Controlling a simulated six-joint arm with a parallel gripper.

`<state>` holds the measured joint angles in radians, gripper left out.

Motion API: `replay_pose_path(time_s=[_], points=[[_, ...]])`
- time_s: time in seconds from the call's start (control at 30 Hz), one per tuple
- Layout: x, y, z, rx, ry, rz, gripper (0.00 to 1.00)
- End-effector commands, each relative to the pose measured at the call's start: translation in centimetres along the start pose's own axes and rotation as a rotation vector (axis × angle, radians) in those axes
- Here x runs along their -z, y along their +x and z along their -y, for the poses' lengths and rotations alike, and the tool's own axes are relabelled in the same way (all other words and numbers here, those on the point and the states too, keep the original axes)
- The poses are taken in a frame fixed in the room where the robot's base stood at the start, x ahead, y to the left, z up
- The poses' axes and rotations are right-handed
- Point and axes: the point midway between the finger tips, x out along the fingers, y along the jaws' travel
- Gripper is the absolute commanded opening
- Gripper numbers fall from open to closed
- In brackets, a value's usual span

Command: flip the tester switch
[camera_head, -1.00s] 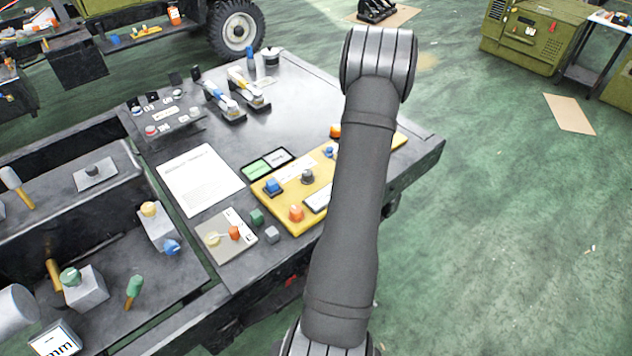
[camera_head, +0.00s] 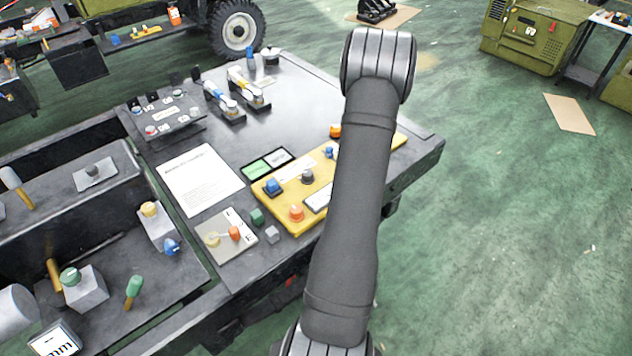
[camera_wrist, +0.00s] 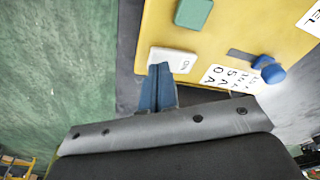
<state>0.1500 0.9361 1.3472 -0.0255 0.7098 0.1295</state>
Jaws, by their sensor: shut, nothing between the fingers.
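The yellow panel (camera_head: 283,203) lies on the dark bench, partly hidden behind my arm. It fills the upper part of the wrist view (camera_wrist: 225,30). A white plate or rocker with small lettering that looks like "ON" (camera_wrist: 183,62) sits near the panel's edge and may be the tester switch. My gripper (camera_wrist: 160,70) is shut and empty. Its blue-grey fingertips overlap the white piece's lower left edge; I cannot tell whether they touch it. A blue knob (camera_wrist: 272,73) stands by a dark slot to the right. In the head view my arm hides the gripper.
A green block (camera_wrist: 193,12) sits on the panel above the white piece, and white lettered labels (camera_wrist: 222,76) lie near the slot. Orange (camera_head: 296,213) and blue (camera_head: 272,187) knobs stand on the panel's left part. A paper sheet (camera_head: 203,180) lies left on the bench.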

Motion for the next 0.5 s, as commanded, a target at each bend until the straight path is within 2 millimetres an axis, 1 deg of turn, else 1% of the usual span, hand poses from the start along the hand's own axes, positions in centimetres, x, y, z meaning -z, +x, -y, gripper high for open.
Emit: replay_pose_path(time_s=[0.5], points=[[-0.11,0.77,0.00,0.000,0.000,0.000,0.00]])
